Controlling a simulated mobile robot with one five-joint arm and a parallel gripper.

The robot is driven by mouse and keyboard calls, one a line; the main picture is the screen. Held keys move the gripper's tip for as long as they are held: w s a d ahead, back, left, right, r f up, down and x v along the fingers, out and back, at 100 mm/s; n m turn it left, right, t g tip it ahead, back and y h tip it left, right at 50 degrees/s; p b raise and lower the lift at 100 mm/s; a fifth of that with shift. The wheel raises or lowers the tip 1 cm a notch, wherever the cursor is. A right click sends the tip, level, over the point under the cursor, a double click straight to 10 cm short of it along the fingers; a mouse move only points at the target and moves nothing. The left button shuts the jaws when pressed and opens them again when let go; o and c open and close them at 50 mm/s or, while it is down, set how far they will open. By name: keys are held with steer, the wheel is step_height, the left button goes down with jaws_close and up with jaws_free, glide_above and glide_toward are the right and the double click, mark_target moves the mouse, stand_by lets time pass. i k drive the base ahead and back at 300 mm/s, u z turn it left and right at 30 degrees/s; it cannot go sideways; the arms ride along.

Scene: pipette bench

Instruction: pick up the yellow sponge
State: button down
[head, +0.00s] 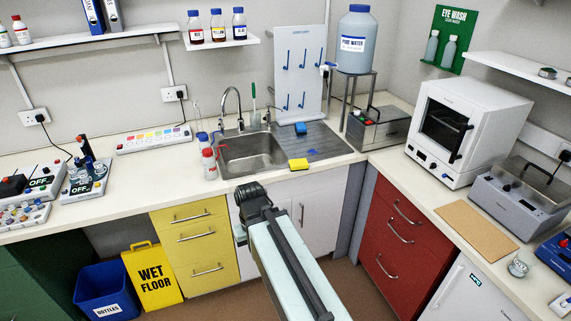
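The yellow sponge (298,164) lies flat on the front part of the sink's steel drainer, close to the counter's front edge. My arm reaches up from the bottom middle. Its dark end with my gripper (250,194) is in front of the yellow and white cabinets, to the left of the sponge and lower in the picture. My gripper appears apart from the sponge. Its fingers are small and dark, and I cannot see whether they are open or shut.
The sink (250,155) with its tap is left of the sponge. White bottles with red caps (209,163) stand at its left edge. A blue sponge (300,128) lies at the drainer's back. A pegboard (298,75) stands behind.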

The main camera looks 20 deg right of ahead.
mark_target(300, 164)
steer(key=u, duration=0.1)
steer(key=i, duration=1.5)
steer(key=z, duration=0.1)
